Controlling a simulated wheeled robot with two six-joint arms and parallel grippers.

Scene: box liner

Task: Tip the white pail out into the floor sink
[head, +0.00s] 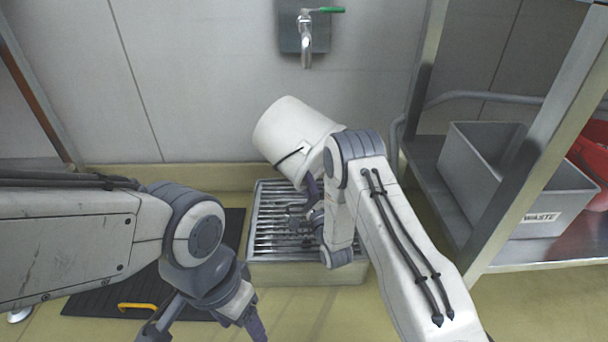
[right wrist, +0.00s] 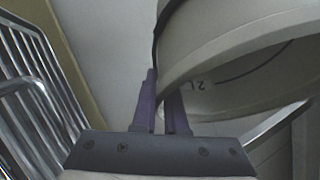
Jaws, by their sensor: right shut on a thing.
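The white pail (head: 292,130) is in the air above the floor sink (head: 305,272), tilted far over on its side. In the head view its mouth is mostly hidden behind my right wrist. My right gripper (head: 312,195) is shut on the pail; the right wrist view shows its purple fingers (right wrist: 163,105) at the rim of the pail (right wrist: 225,50). Part of the pail's inner wall with a volume mark shows there, but I cannot see any contents. The sink has a metal grate on top. My left gripper (head: 205,328) is open and empty at the lower left.
A tap (head: 305,45) with a green lever is on the wall above the sink. A dark mat (head: 100,300) with a yellow handle-like item (head: 137,307) lies left of the sink. A metal shelf at right holds a grey waste bin (head: 520,185) and a red container (head: 592,150).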

